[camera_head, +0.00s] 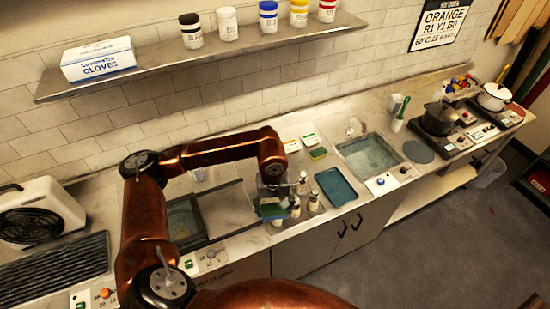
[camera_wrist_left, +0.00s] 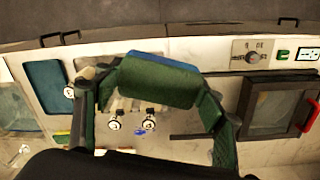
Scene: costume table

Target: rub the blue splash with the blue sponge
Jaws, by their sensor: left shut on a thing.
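My left gripper (camera_head: 273,196) is shut on the blue sponge (camera_wrist_left: 163,62), above the counter between the glass-lidded basin and the blue tray. In the left wrist view the sponge spans the fingers of the gripper (camera_wrist_left: 156,88); a dark green face and a blue layer show. A small blue splash (camera_wrist_left: 138,132) lies on the pale counter just past the sponge, apart from it in the picture. I cannot make out the splash in the head view, where the arm and gripper cover part of the counter. My right gripper is not in view.
Small bottles (camera_head: 294,208) stand close right of the gripper. A blue tray (camera_head: 335,187) lies beyond them, then a water-filled sink (camera_head: 369,158). A green sponge (camera_head: 318,153) lies behind. A shelf (camera_head: 240,57) with jars runs above.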

